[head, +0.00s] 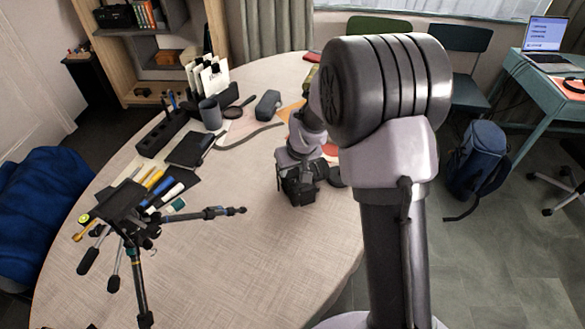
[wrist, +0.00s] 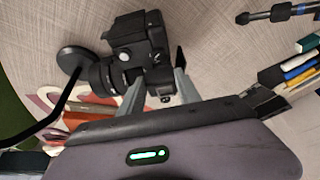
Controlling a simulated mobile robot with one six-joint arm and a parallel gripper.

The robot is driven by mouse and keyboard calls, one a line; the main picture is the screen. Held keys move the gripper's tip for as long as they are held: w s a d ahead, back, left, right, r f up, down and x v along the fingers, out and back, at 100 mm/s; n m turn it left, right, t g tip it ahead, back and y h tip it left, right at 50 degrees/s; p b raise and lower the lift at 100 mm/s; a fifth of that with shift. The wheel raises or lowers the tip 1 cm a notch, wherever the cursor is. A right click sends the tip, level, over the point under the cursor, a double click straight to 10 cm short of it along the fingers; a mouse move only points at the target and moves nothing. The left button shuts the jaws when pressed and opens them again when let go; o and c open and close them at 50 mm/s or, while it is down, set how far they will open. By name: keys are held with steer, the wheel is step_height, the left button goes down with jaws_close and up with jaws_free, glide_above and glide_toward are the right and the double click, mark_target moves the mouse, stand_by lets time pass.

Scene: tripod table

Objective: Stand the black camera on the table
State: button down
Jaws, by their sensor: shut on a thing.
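The black camera (head: 298,190) is at the table's right part in the head view, below the end of my arm. It also shows in the wrist view (wrist: 140,45), with its lens pointing to the lower left. In the head view the fingers are mostly hidden by my wrist. The table (head: 240,245) has a pale woven-looking top. The camera is at or very close to the tabletop; I cannot tell whether it touches.
A black tripod (head: 130,225) stands at the table's left front, one leg reaching toward the camera. A round black lamp base (wrist: 72,58) is beside the lens. The table front is clear.

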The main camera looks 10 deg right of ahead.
steer(key=shift+f, duration=0.1)
stand_by(0.3)
steer(key=c, duration=0.9)
jaws_free()
steer(key=shift+c, duration=0.2)
steer(key=shift+o, duration=0.9)
steer(key=shift+s, duration=0.1)
